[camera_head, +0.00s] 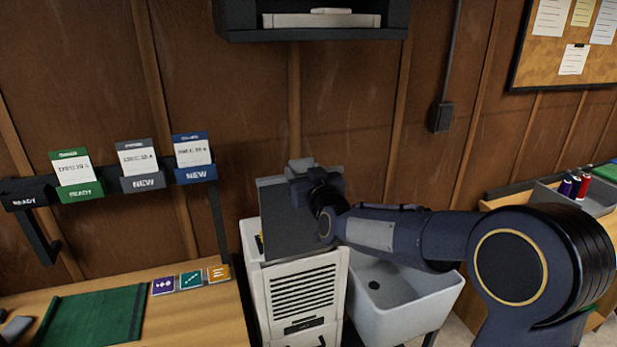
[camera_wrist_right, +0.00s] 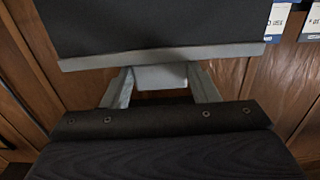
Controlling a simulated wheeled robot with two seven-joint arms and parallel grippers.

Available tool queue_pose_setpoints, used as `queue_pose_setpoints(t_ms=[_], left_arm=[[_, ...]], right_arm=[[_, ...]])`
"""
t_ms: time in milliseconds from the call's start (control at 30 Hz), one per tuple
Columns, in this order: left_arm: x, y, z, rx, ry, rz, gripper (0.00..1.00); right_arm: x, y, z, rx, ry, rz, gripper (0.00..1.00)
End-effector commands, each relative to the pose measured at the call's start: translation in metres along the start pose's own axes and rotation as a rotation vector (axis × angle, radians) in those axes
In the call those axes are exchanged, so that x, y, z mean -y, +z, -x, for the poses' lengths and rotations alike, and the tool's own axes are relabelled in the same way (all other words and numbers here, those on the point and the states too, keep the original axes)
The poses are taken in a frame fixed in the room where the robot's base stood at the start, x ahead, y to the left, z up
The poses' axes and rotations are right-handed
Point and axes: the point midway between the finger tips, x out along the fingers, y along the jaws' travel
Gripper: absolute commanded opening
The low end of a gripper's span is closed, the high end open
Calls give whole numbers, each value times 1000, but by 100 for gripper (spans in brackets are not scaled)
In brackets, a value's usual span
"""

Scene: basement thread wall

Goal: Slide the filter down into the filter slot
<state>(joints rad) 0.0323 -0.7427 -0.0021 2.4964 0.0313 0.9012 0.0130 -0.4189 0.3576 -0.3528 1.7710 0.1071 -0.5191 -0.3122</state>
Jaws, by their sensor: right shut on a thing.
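The filter (camera_head: 288,222) is a flat dark panel with a grey edge, standing upright over the top of a white louvred unit (camera_head: 318,318). Its lower edge meets the unit's top in the head view; how deep it sits, I cannot tell. The filter slot is hidden behind the panel. My right gripper (camera_head: 300,168) is at the filter's top edge, shut on its grey tab. In the right wrist view the two fingers flank the tab (camera_wrist_right: 161,77), below the dark filter face (camera_wrist_right: 160,25). My left gripper is not in view.
A grey sink (camera_head: 400,300) stands right of the unit, under my right arm. A wooden bench with a green mat (camera_head: 90,315) lies left. A dark wall rack (camera_head: 110,185) holds several cards. A dark shelf (camera_head: 312,32) hangs above.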

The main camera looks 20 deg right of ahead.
Motion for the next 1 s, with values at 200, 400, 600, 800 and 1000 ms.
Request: queue_pose_setpoints(t_ms=[200, 400, 600, 800, 1000], left_arm=[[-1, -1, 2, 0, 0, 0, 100], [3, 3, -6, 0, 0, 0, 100], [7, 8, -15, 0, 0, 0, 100], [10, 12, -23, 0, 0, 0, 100], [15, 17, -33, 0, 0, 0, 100]], right_arm=[[0, 2, -18, -1, 1, 2, 34], [0, 17, -23, 0, 0, 1, 34], [-1, 33, -23, -1, 0, 1, 34], [-1, 49, -22, 0, 1, 0, 34], [-1, 66, -22, -2, 1, 0, 34]])
